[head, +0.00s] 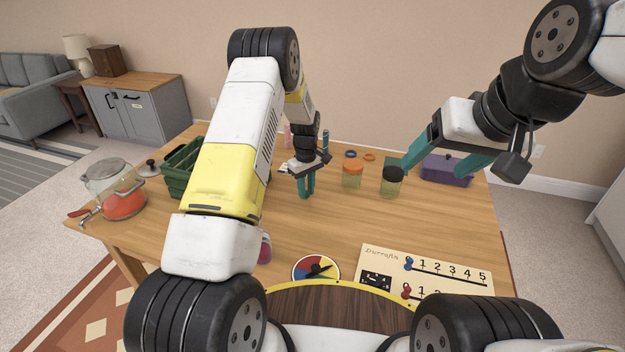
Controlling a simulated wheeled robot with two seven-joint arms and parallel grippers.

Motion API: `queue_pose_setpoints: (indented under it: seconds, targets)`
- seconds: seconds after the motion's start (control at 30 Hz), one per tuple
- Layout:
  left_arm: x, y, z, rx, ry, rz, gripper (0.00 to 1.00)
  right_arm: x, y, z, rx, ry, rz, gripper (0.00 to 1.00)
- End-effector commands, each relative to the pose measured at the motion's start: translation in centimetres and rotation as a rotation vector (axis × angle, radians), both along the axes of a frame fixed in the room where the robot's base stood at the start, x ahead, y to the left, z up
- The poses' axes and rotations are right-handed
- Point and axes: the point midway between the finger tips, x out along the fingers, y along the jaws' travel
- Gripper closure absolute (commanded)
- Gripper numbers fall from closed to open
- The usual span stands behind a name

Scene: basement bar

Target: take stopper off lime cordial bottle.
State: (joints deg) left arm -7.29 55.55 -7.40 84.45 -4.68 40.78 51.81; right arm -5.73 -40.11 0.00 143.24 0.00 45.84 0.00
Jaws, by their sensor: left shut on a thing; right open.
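My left gripper (306,186) points down over the middle of the table, its teal fingers close together. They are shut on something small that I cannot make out. A jar with an orange lid (352,176) stands upright just right of it. A clear container with greenish-yellow contents and a dark top (391,183) stands further right. It may be the lime cordial bottle, but no label is readable. No loose stopper can be made out.
A purple bin (447,171) stands at the back right. A blue ring (350,154) and an orange ring (369,157) lie behind the jars. A green crate (180,168) and glass pot (118,196) stand left. A spinner (316,268) and number board (430,270) lie in front.

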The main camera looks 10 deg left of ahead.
Motion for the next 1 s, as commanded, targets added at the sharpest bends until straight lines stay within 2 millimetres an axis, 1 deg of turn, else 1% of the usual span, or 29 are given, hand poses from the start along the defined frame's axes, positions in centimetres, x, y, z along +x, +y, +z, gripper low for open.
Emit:
queue_pose_setpoints:
  seconds: [0.03, 0.13, 0.5, 0.53, 0.57, 0.6, 0.63, 0.9, 1.0]
  targets:
    - [-0.1, 0.0, -1.0, 0.001, 0.005, 0.000, 1.00, 0.0, 0.0, 0.0, 0.000, 0.000, 0.000, 0.26]
    - [-0.1, 0.1, -2.2, 0.001, 0.002, 0.001, 1.00, 0.0, 0.0, 0.0, 0.000, 0.000, 0.000, 0.26]
    - [-0.1, 0.0, -2.6, 0.001, 0.001, 0.001, 1.00, 0.0, 0.0, 0.0, 0.000, 0.000, 0.000, 0.26]
    - [0.0, 0.0, -2.5, 0.001, 0.001, 0.000, 0.71, 0.0, 0.0, 0.0, 0.000, 0.000, 0.000, 0.26]
    - [0.0, 0.0, -2.5, 0.000, 0.000, 0.000, 0.65, 0.0, 0.0, 0.0, 0.000, 0.000, 0.000, 0.26]
    - [0.0, 0.0, -2.5, 0.000, 0.000, 0.001, 0.57, 0.0, 0.0, 0.0, 0.000, 0.000, 0.000, 0.26]
    - [0.0, 0.0, -2.5, 0.000, 0.000, 0.000, 0.55, 0.0, 0.0, 0.0, 0.000, 0.000, 0.000, 0.26]
    - [-0.1, 0.0, -2.5, 0.000, 0.000, 0.001, 0.55, 0.0, 0.0, 0.0, 0.000, 0.000, 0.000, 0.26]
    - [0.0, 0.0, -2.1, 0.001, -0.001, 0.001, 0.55, 0.0, 0.0, 0.0, 0.000, 0.000, 0.000, 0.26]
